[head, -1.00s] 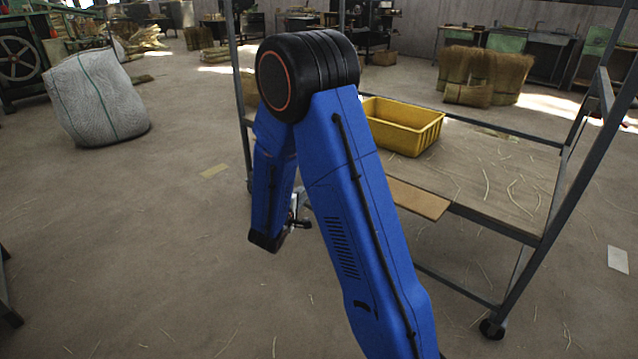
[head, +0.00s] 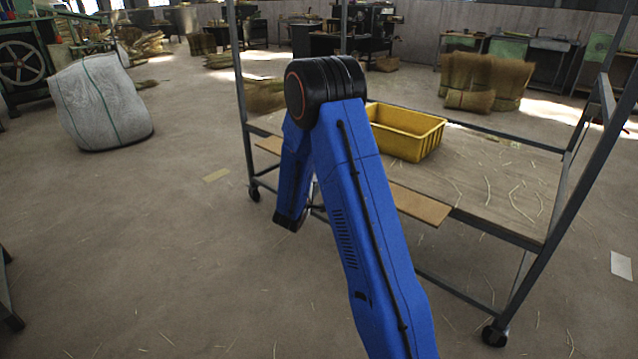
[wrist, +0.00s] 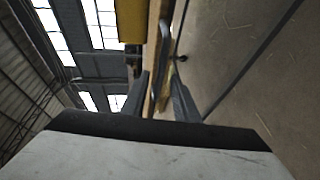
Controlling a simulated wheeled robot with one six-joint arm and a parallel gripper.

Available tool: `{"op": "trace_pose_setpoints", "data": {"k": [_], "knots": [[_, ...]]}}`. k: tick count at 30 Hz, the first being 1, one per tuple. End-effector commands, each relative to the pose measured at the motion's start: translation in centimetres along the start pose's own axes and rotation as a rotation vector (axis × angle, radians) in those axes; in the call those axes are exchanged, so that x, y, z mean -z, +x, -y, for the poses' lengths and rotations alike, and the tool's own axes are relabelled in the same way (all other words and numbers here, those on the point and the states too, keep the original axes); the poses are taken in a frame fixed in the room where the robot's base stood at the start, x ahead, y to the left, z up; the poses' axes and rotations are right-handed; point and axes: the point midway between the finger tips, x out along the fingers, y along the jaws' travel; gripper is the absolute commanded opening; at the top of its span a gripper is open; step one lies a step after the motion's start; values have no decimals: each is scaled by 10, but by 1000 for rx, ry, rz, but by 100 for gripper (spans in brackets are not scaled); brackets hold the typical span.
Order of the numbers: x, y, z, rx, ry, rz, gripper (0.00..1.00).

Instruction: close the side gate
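A flat tan board (head: 420,205) runs along the near edge of the cart's shelf and sticks out level from it; it looks like the side gate, folded down. My blue arm hides its middle part. In the wrist view the board (wrist: 154,50) shows edge-on as a narrow tan strip. My gripper (wrist: 158,85) has its two dark fingers apart, with the strip seen between and beyond them. I cannot tell how far off it is, and no contact shows. In the head view the gripper is mostly hidden behind my arm, near the board's front.
The cart has dark metal posts (head: 560,200), casters (head: 494,334) and a wooden shelf (head: 480,185) with straw bits. A yellow crate (head: 405,140) stands on the shelf. A big white sack (head: 100,105) stands at the left.

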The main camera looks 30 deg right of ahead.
Motion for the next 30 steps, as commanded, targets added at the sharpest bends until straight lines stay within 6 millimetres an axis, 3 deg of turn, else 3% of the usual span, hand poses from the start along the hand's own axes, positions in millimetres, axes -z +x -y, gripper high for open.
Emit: {"op": "trace_pose_setpoints", "data": {"k": [7, 19, 23, 30], "knots": [[0, 28, 0, 0, 0, 1, 28], [0, 34, 0, 0, 0, 1, 28], [0, 34, 0, 0, 0, 1, 0], [0, 33, 0, 2, 1, 0, 0]]}}
